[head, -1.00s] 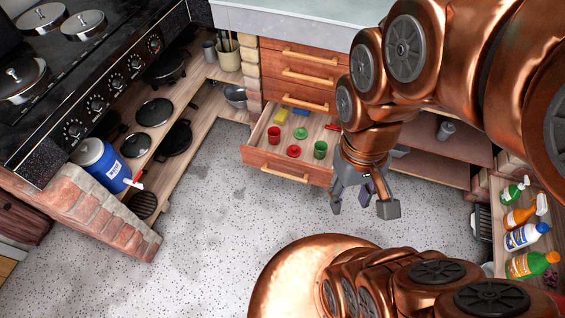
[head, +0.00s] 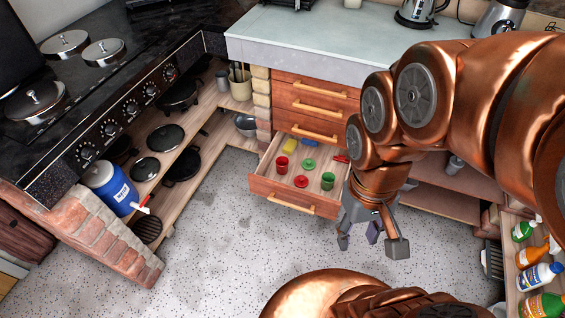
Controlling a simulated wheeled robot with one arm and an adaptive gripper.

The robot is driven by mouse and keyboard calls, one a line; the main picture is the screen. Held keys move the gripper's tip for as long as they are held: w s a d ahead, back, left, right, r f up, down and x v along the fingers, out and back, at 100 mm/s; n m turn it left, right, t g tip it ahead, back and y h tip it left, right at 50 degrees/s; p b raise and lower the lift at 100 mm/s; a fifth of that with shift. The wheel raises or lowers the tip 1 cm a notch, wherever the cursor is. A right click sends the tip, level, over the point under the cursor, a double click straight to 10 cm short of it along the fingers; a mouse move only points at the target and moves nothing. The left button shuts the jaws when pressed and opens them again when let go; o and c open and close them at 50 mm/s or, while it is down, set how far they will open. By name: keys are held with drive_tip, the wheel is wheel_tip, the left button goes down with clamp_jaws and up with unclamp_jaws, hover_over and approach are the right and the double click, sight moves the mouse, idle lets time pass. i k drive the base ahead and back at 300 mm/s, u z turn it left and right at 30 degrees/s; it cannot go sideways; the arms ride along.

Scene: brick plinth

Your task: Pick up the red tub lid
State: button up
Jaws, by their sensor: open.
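A small round red lid (head: 301,181) lies flat in the open drawer (head: 296,200), near its front. A red tub (head: 281,165) stands to its left and a green tub (head: 327,181) to its right. A green lid (head: 309,163) lies just behind it. My gripper (head: 371,240) is open and empty, pointing down, to the right of the drawer front and apart from the red lid. My wrist hides the drawer's right edge.
A yellow item (head: 290,146) and a blue one (head: 308,141) lie at the drawer's back. Bottles (head: 541,275) stand on a shelf at right. The speckled floor (head: 220,260) is clear.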

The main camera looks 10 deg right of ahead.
sight(301, 181)
drive_tip(key=z, duration=0.05)
drive_tip(key=k, duration=0.55)
drive_tip(key=u, duration=1)
drive_tip(key=i, duration=1.7)
drive_tip(key=z, duration=0.8)
